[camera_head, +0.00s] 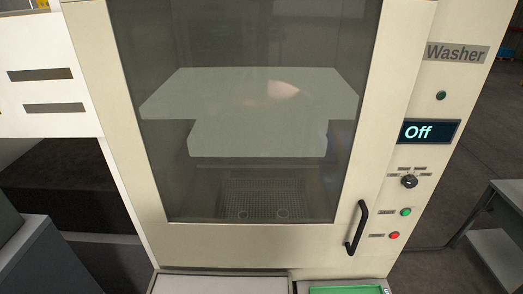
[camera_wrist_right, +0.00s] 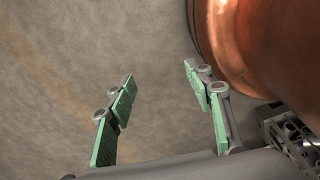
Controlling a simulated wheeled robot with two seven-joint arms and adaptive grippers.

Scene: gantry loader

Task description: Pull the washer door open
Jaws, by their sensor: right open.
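The washer door (camera_head: 110,120) is a cream frame around a large dark window, and it looks closed. Its black handle (camera_head: 357,228) stands upright, slightly tilted, at the lower right of the door. Through the glass I see pale panels and a mesh basket. My right gripper (camera_wrist_right: 157,95) shows only in the right wrist view. Its green-padded fingers are spread apart with nothing between them, over a plain grey-brown floor. The door and handle are not in that view. My left gripper is in neither view.
A grey table (camera_head: 500,245) stands at the far right. A copper-coloured rounded surface (camera_wrist_right: 265,45) is close beside my right gripper.

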